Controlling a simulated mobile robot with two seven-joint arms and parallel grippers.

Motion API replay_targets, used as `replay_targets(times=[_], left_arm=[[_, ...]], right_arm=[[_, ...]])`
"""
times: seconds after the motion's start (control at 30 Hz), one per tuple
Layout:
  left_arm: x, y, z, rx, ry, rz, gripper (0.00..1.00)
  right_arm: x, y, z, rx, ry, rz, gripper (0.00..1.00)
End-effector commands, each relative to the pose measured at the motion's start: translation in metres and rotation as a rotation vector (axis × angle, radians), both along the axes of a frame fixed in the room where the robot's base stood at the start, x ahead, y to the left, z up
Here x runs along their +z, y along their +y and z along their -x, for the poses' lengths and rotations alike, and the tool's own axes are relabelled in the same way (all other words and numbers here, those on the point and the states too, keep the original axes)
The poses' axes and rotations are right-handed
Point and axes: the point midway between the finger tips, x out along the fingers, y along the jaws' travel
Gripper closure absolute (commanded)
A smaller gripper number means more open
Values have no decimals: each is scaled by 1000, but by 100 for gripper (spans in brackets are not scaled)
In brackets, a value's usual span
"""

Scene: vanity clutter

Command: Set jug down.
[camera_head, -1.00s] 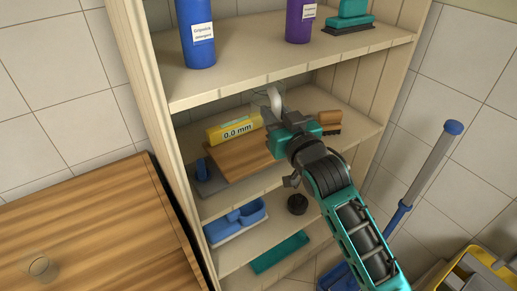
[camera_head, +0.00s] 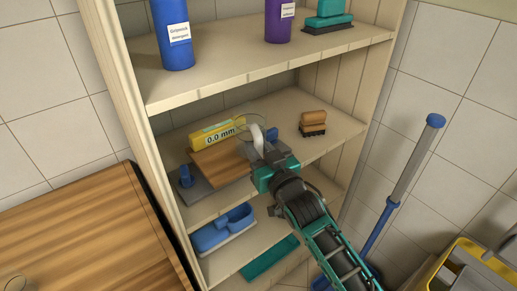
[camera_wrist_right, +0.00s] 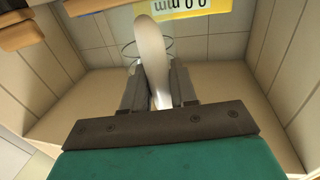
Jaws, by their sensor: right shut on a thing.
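The jug (camera_head: 257,136) shows as a curved white handle with a faint clear glass body, in front of the middle shelf's back area. My right gripper (camera_head: 258,151) is shut on the jug's handle. In the right wrist view the white handle (camera_wrist_right: 152,52) stands between the two fingers (camera_wrist_right: 158,92), with a clear round rim behind it. I cannot tell whether the jug's base touches the middle shelf (camera_head: 345,131). Its lower part is hidden by the gripper and hard to see through the glass. My left gripper is not in view.
A yellow level-like box (camera_head: 212,134) marked 0.0 mm and a wooden board (camera_head: 222,166) lie left of the jug. A wooden brush (camera_head: 313,122) stands to its right. The upper shelf (camera_head: 270,62) is overhead, with blue (camera_head: 172,35) and purple (camera_head: 279,20) bottles.

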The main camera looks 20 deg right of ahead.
Motion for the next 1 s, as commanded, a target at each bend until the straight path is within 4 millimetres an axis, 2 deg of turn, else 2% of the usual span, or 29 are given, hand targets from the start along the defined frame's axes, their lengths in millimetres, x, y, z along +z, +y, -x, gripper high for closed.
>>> replay_targets(times=[0.03, 0.07, 0.3, 0.67, 0.77, 1.0], left_arm=[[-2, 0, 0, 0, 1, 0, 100], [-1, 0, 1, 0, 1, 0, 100], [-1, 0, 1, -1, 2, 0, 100], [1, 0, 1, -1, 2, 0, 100], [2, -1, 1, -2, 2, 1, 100], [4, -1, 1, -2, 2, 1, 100]], right_arm=[[-2, 0, 0, 0, -1, 0, 100], [-2, 0, 0, 0, 0, 0, 70], [-2, 0, 0, 0, 1, 0, 47], [1, -1, 5, 0, 2, 0, 47], [0, -3, 17, 0, 3, -1, 47], [1, -10, 64, -1, 3, 1, 47]])
